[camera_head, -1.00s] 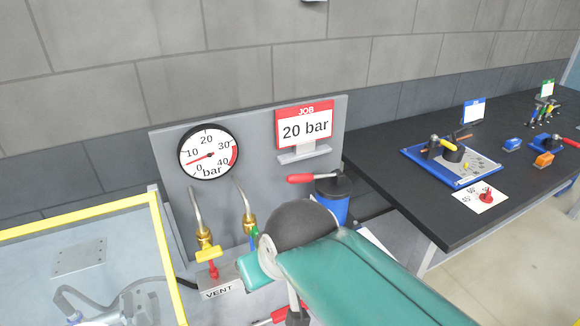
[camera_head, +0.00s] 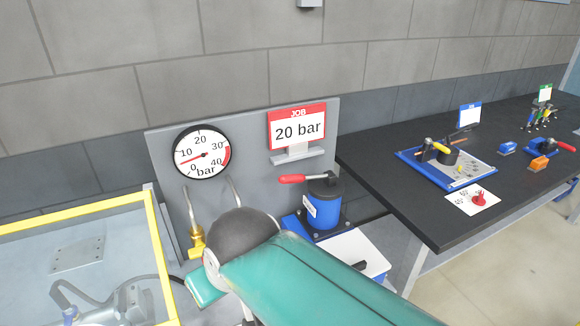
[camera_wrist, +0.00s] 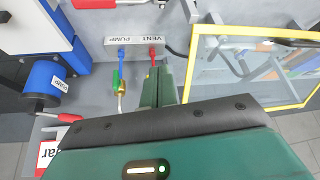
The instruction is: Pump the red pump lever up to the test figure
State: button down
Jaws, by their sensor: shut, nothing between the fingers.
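The job card (camera_head: 298,128) reads 20 bar. My gripper (camera_wrist: 165,72) is shut and empty, close to the red vent valve handle (camera_wrist: 153,54), apart from the pump lever; whether it touches the vent handle is unclear. In the head view my arm hides the fingertips.
A blue valve handle (camera_wrist: 121,54) sits beside the vent one. A yellow-framed clear enclosure (camera_head: 75,240) stands at left. A black bench (camera_head: 405,190) with tools stands at right.

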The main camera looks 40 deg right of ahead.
jog(key=w+d+r+m+y, duration=0.1)
jog(key=w+d+r, duration=0.3)
jog(key=d, duration=0.2)
jog(key=w+d+r+m, duration=0.1)
jog(key=w+d+r, duration=0.35)
jog(key=d, duration=0.25)
jog(key=w+d+r+m, duration=0.1)
jog(key=d+r, duration=0.1)
jog(key=d, duration=0.8)
jog(key=w+d+r+m+t, duration=0.1)
jog(key=d+r, duration=0.1)
jog(key=d, duration=0.7)
jog(key=shift+w+d+r+t+h, duration=0.3)
jog(key=shift+w+d+h, duration=0.1)
jog(key=shift+f, duration=0.1)
send_over(296, 178)
jog(key=d, duration=0.1)
notch_tip(296, 178, down, 8)
jog(key=shift+w+r, duration=0.1)
jog(key=shift+w, duration=0.05)
jog(key=shift+a+f, duration=0.15)
jog(key=shift+f, duration=0.5)
jog(key=shift+a+f, duration=0.15)
jog(key=shift+f, duration=0.45)
jog(key=shift+s+a+f, duration=0.15)
jog(key=shift+s+f, duration=0.05)
jog(key=shift+f, duration=0.55)
